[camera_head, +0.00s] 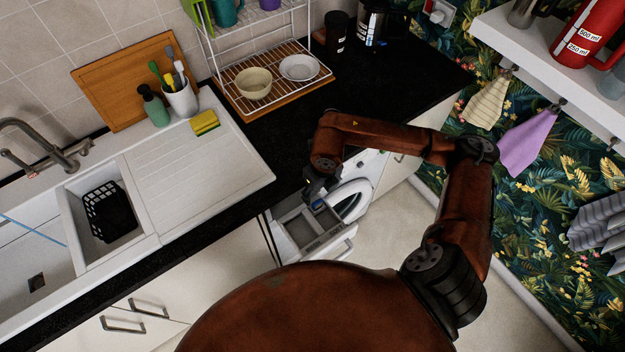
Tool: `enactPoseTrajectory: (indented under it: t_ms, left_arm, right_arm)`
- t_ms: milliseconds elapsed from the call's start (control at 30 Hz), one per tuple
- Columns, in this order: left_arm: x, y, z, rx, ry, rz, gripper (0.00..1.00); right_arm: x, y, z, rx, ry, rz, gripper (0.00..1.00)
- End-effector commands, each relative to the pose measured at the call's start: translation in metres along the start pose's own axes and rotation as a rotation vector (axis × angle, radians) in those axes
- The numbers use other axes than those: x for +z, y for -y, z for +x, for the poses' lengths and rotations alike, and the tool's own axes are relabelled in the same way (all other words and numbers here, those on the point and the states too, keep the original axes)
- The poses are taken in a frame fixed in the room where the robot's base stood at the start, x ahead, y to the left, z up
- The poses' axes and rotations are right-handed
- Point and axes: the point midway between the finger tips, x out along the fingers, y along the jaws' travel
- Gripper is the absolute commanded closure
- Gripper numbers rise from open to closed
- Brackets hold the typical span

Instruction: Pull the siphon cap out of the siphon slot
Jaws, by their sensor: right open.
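A washing machine (362,170) stands under the black counter with its detergent drawer (325,246) pulled out. The drawer is light grey and split into compartments. My right gripper (314,198) is dark, points down over the back of the drawer and is open. I cannot tell whether its fingers touch the blue piece. The siphon slot is too small and partly covered to make out. My left gripper is not in view.
The black counter edge (262,212) runs close beside the drawer and my right wrist. A white sink with drainboard (200,170) is at left. A dish rack (270,85) with a bowl and plate stands behind. The floor (400,235) right of the drawer is clear.

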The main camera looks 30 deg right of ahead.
Motion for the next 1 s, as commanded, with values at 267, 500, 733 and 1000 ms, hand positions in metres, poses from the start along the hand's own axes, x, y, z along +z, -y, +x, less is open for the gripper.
enactPoseTrajectory:
  t_ms: [267, 500, 733, 1000]
  left_arm:
    - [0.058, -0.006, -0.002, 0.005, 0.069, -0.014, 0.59]
    - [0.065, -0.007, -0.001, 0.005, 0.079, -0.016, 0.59]
    - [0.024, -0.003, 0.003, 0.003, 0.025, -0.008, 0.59]
    - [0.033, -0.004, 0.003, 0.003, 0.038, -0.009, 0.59]
  right_arm:
    - [-0.005, 0.007, 0.037, -0.001, -0.007, 0.017, 0.51]
    - [-0.004, 0.007, 0.068, 0.0, -0.006, 0.02, 0.51]
    - [-0.004, 0.007, 0.077, -0.001, -0.004, 0.016, 0.51]
    - [-0.003, 0.006, 0.077, 0.0, -0.004, 0.014, 0.56]
